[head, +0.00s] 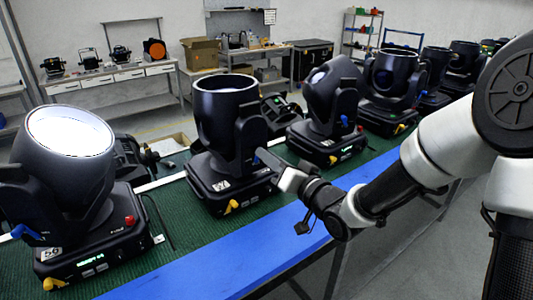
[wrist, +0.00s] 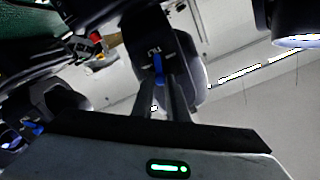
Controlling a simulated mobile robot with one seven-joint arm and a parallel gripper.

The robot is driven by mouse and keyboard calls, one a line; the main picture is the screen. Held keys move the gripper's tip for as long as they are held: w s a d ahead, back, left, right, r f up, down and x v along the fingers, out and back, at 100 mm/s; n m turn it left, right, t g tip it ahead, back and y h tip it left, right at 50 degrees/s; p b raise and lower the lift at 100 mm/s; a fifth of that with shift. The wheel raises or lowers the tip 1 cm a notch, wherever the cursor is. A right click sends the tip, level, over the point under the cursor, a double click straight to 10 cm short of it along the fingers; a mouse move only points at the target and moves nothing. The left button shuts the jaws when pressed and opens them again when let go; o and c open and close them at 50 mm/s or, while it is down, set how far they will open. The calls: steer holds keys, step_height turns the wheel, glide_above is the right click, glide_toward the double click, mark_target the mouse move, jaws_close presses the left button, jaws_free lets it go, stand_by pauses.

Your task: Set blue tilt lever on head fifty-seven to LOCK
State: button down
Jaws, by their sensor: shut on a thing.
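The middle moving head (head: 226,98) stands on the bench with its lens end up; its small base label (head: 222,184) looks like 57 but is hard to read. My gripper (head: 264,157) reaches its yoke arm from the right. In the wrist view my gripper (wrist: 163,84) has its two fingers close together on the blue tilt lever (wrist: 158,64), which shows between the tips against the dark yoke. The lever is hidden behind my gripper in the head view.
A nearer head (head: 65,170) with a lit lens and its own blue lever (head: 25,232) stands left. More heads line the green mat (head: 168,205). The blue bench edge (head: 235,252) is clear.

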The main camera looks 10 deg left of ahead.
steer(key=shift+w+d+m+p, duration=0.15)
steer(key=shift+m+p, duration=0.15)
steer(key=shift+m, duration=0.35)
steer(key=shift+w+d+m+p, duration=0.15)
steer(key=shift+m+p, duration=0.15)
steer(key=shift+m, duration=0.35)
steer(key=c, duration=1.7)
jaws_free()
steer(key=shift+f, duration=0.1)
steer(key=shift+c, duration=0.2)
steer(key=shift+f, duration=0.1)
